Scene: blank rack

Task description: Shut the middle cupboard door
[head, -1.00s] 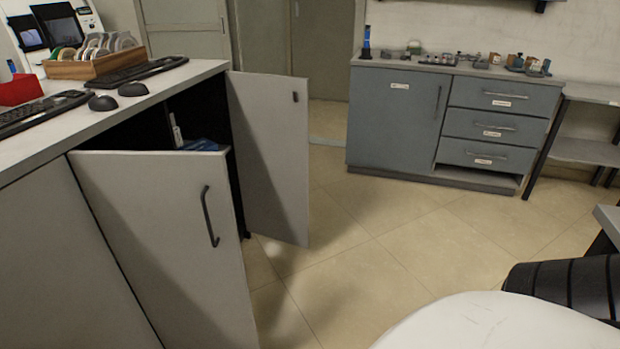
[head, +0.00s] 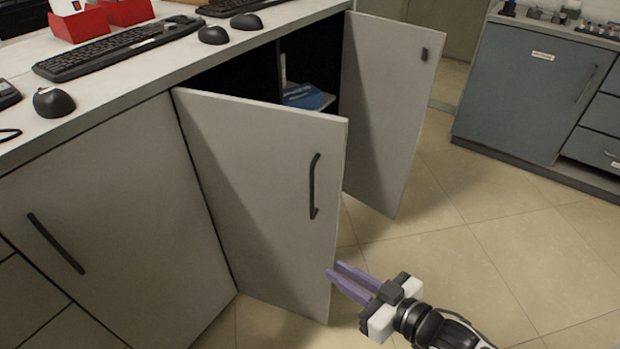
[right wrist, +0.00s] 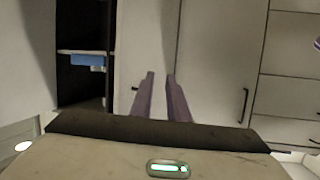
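The middle door (head: 255,190) is a pale grey panel with a dark bar handle (head: 313,187). In the head view it stands partly open, its free edge swung out to the right. It also shows behind the fingers in the right wrist view (right wrist: 145,40). My right gripper (head: 335,268) has two purple fingers, parted and empty. In the head view they appear beside the lower part of the door's free edge, below the handle; I cannot tell whether they touch it. The fingers also show in the right wrist view (right wrist: 160,75). My left gripper is out of view.
The farther door (head: 385,110) also stands open, with a blue item (head: 303,95) inside the cupboard. The left door (head: 110,225) is shut. Keyboards and mice lie on the counter (head: 120,98). Tiled floor (head: 480,250) is clear to the right. A blue-grey cabinet (head: 520,95) stands behind.

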